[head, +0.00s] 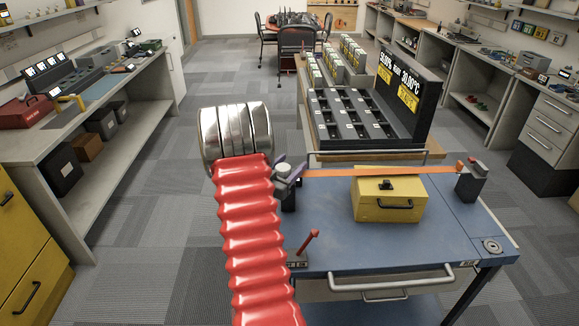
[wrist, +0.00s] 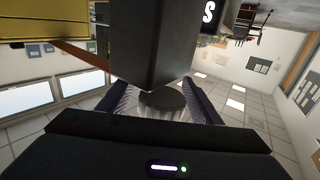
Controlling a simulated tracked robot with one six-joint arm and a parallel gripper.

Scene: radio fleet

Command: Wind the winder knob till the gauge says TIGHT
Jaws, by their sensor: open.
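The winder is a dark post (head: 288,195) at the left end of the blue bench top, with a pale grey knob (head: 283,169) at its top. An orange strap (head: 385,171) runs from it across a yellow box (head: 390,200) to a dark post (head: 470,183) at the right. My gripper (head: 290,174) is at the knob with its purple fingers open. In the wrist view the fingers (wrist: 158,92) stand on either side of the grey knob (wrist: 162,104), in front of the dark post (wrist: 150,45). Contact cannot be told. I cannot make out any gauge reading.
A red lever (head: 308,244) stands on a small base near the front left of the blue bench (head: 350,250). A dark rack with a lit sign (head: 400,90) stands behind it. Side counters line both walls. Carpeted floor is clear to the left.

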